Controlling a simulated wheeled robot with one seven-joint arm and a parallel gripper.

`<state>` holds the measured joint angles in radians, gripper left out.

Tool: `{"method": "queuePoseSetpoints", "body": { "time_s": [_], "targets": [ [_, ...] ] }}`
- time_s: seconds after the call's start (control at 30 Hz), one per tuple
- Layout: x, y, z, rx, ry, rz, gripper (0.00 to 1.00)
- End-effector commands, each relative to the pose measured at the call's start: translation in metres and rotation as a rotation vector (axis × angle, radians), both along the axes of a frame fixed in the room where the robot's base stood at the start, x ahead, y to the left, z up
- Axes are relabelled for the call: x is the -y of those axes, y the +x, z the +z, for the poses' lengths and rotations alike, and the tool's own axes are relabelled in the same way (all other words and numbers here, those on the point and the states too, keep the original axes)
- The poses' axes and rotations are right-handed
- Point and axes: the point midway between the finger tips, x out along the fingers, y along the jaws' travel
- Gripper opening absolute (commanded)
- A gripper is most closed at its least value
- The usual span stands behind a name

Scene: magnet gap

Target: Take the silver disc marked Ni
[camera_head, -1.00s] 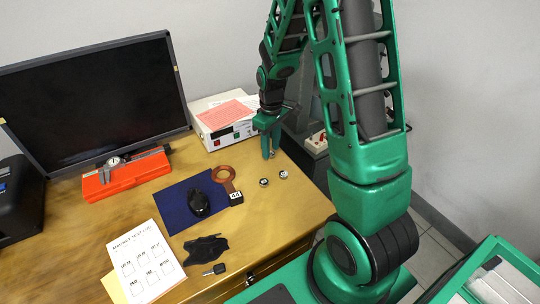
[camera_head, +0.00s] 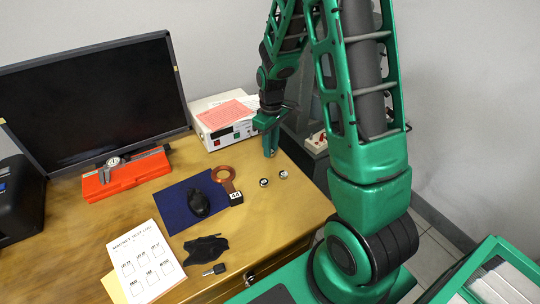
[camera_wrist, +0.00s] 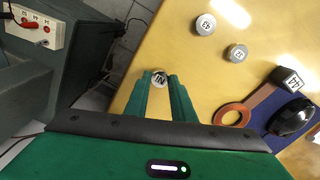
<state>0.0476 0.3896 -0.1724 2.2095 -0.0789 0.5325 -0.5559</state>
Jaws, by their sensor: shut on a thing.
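The silver disc marked Ni (camera_wrist: 159,79) sits between the fingertips of my gripper (camera_wrist: 160,83) in the wrist view, its lettered face showing. My gripper is shut on it, near the right edge of the wooden desk. In the head view my gripper (camera_head: 270,153) points down at the desk top, and the disc is too small there to make out. Two other silver discs lie apart from it: one (camera_wrist: 206,24) and another (camera_wrist: 237,53) in the wrist view. They also show in the head view, one (camera_head: 264,182) left of the other (camera_head: 283,174).
A white instrument (camera_head: 216,138) stands behind my gripper. The desk's right edge is close; the front right desk top is clear.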

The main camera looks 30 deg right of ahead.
Motion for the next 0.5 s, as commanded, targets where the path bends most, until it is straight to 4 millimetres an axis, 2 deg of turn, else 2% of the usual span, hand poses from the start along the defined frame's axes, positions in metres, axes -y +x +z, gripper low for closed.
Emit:
{"method": "queuePoseSetpoints", "body": {
  "time_s": [0.5],
  "targets": [
    [0.000,0.000,0.036,0.001,0.000,0.000,0.03]
  ]
}}
